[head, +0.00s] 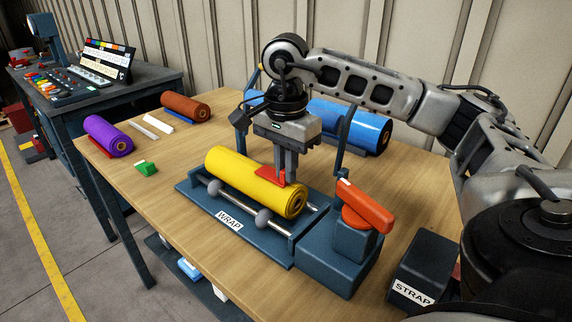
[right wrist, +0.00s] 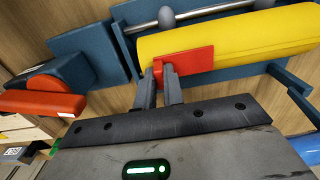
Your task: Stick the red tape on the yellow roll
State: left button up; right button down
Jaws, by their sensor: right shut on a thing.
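The yellow roll (head: 243,180) lies in the blue cradle labelled WRAP (head: 212,206). The red tape (head: 267,174) is a flat piece at the roll's near right end, on its upper side. It also shows in the right wrist view (right wrist: 198,61), over the edge of the yellow roll (right wrist: 240,35). My right gripper (head: 286,179) is shut on the red tape, its fingers pointing down beside the roll. I cannot tell whether the tape is pressed flat against the roll. My left gripper is not in view.
A red-orange handle (head: 365,207) sits at the cradle's right end. A blue roll (head: 350,126) lies behind my right gripper. Purple (head: 107,134) and brown (head: 186,107) rolls, a green block (head: 147,168) and white strips lie at left. A STRAP box (head: 424,265) stands at front right.

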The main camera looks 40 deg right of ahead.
jog(key=c, duration=1.4)
grip_release()
jog(key=shift+c, duration=0.2)
